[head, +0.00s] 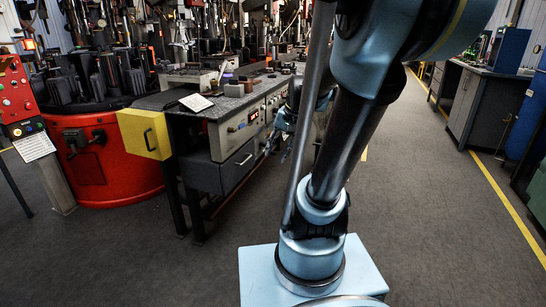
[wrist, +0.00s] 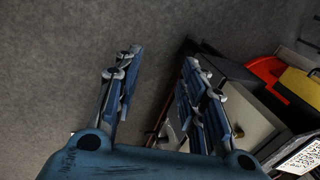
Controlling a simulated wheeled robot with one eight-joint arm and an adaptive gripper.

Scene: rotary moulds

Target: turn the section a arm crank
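My gripper (head: 272,140) hangs in front of the bench, partly hidden by my own arm, well to the right of the red base. In the wrist view my gripper (wrist: 162,72) has its two blue fingers spread apart with nothing between them. Bare floor shows between the fingertips.
A grey workbench (head: 235,107) with drawers stands close to my gripper. A yellow box (head: 146,133) juts from its left end, near the red base. A red control panel (head: 14,95) stands far left. Open floor (head: 440,220) lies to the right, with cabinets beyond.

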